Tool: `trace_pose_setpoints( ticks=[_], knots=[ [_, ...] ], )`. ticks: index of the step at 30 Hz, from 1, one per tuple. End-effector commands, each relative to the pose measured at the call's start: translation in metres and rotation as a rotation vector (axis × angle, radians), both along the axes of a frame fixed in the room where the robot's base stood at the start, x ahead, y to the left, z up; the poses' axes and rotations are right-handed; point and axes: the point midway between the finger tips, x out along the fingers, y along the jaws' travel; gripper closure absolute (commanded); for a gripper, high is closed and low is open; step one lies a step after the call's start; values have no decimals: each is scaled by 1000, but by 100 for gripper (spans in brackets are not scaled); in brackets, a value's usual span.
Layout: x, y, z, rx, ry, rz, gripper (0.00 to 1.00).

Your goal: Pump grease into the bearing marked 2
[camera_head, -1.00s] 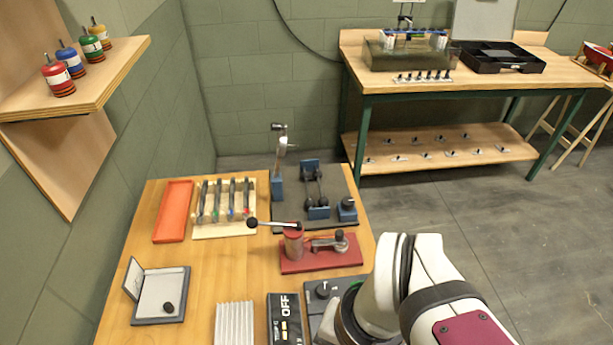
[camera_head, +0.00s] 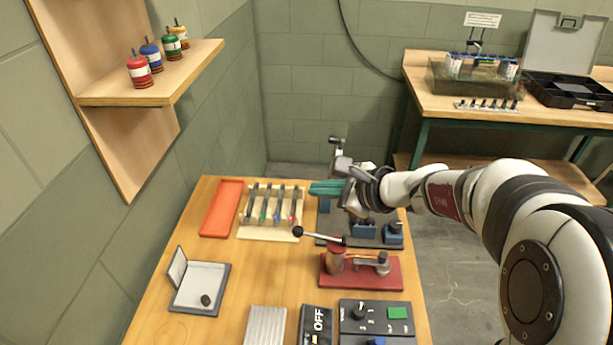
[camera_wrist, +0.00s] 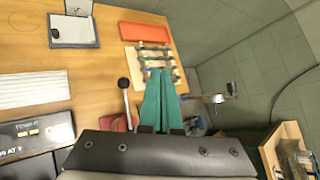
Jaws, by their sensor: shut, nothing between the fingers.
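My gripper (camera_head: 328,188) has green fingers, pressed together and empty, above the table beside the tool rack. In the wrist view, the fingers (camera_wrist: 161,75) point toward the rack. A red cylinder (camera_head: 335,259) with a black-knobbed lever (camera_head: 318,236) stands on a red base (camera_head: 388,276), along with a grey metal part (camera_head: 370,262). The black knob (camera_wrist: 123,83) shows left of my fingers in the wrist view. Blue blocks (camera_head: 392,233) stand on a dark plate (camera_head: 352,245), partly hidden by my gripper. I cannot make out a bearing marked 2.
A rack (camera_head: 262,233) holds several slim tools beside an orange tray (camera_head: 221,208). A post (camera_head: 336,150) rises at the table's back. A shelf (camera_head: 190,75) overhangs at left.

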Motion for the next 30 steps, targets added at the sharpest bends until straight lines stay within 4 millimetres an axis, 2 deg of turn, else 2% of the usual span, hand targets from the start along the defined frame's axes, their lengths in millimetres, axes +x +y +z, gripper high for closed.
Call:
trace_pose_setpoints(
  ticks=[8,22,30],
  knots=[
    [-1,1,-3,-1,0,4,100],
    [-2,18,-65,-1,3,7,100],
    [-1,23,-84,-1,1,5,100]
  ],
)
